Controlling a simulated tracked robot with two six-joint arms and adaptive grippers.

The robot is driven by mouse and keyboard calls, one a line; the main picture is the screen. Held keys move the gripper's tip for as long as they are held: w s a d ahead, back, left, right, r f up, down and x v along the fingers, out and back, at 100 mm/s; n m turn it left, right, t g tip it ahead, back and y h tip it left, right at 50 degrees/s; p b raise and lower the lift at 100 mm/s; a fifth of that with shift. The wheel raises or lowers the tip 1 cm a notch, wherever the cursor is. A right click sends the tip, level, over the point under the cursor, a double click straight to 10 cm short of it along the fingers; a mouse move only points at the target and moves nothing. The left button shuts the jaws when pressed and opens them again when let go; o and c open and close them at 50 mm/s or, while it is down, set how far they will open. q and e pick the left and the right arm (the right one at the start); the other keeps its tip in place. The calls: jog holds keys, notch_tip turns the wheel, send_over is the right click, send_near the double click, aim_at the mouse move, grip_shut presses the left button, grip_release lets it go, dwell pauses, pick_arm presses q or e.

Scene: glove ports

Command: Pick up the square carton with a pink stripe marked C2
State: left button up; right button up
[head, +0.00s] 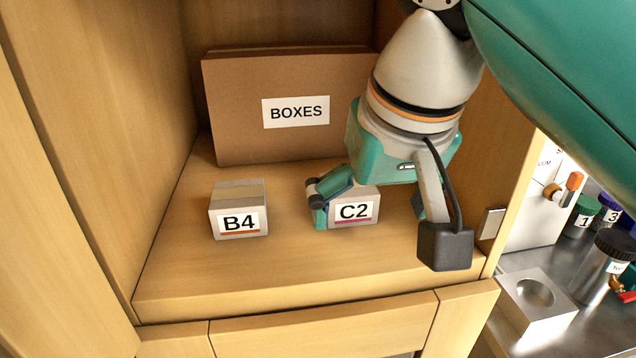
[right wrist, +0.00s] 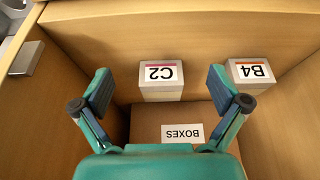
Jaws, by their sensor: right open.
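The square carton marked C2 with a pink stripe (head: 353,212) stands on the cabinet shelf, right of centre in the head view. My right gripper (head: 368,204) reaches over it from above and hides its top and part of its left side. In the right wrist view the C2 carton (right wrist: 161,81) shows upside down, ahead of and between the fingertips. My right gripper (right wrist: 160,91) is open there, with a finger on either side and nothing held. I cannot tell whether a finger touches the carton. My left gripper is not in view.
A carton marked B4 (head: 239,211) with an orange stripe stands left of C2, near the right finger in the wrist view. A large brown box marked BOXES (head: 237,120) stands behind. Cabinet walls close in both sides. A metal bench with jars (head: 611,252) lies right.

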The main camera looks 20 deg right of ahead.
aim_at(355, 203)
jog(key=w, duration=0.2)
jog(key=w+d, duration=0.1)
jog(key=w, duration=0.1)
jog(key=shift+w+d, duration=0.1)
jog(key=shift+w, duration=0.15)
jog(key=w, duration=0.1)
jog(key=w+d+p, duration=0.1)
jog(key=w, duration=0.1)
jog(key=shift+w, duration=0.25)
notch_tip(355, 203, down, 2)
jog(key=shift+w+b, duration=0.15)
jog(key=shift+b, duration=0.3)
jog(key=shift+w+f, duration=0.2)
jog(key=shift+f, duration=0.25)
jog(key=shift+c, duration=0.3)
jog(key=c, duration=1.2)
jog(key=shift+r, duration=0.1)
jog(key=shift+c, duration=0.2)
